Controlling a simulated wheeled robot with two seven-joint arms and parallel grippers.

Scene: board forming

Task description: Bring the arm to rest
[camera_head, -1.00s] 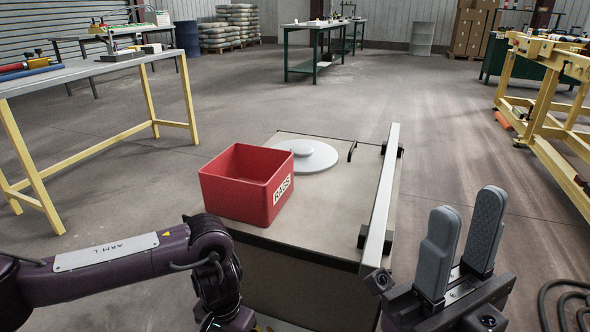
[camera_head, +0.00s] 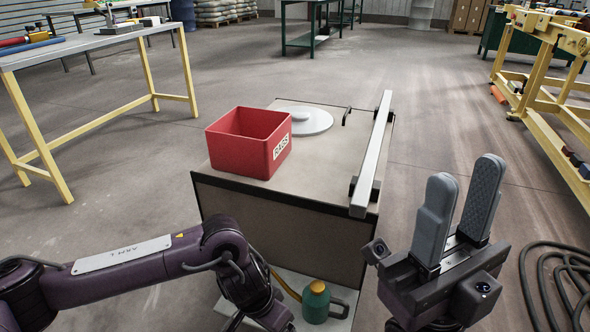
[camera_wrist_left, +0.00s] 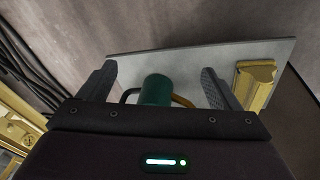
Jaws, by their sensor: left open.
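My left arm (camera_head: 130,260) comes in from the left and bends down in front of a cart; its gripper is out of sight in the head view. In the left wrist view my left gripper (camera_wrist_left: 158,80) is open. A green container (camera_wrist_left: 156,90) shows between its fingers, apparently beyond them on a pale plate (camera_wrist_left: 200,58). The head view shows a green container (camera_head: 316,303) low at the cart's front. My right gripper (camera_head: 464,178) is at the lower right, pointing up, with its grey fingers apart and nothing between them.
The cart top (camera_head: 330,150) bears a red RAGS bin (camera_head: 238,152), a white disc (camera_head: 316,123) and a long metal bar (camera_head: 374,150). A workbench (camera_head: 75,58) stands left, a yellow frame (camera_head: 535,80) right. Black hose (camera_head: 560,285) lies coiled at lower right. Floor behind the cart is clear.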

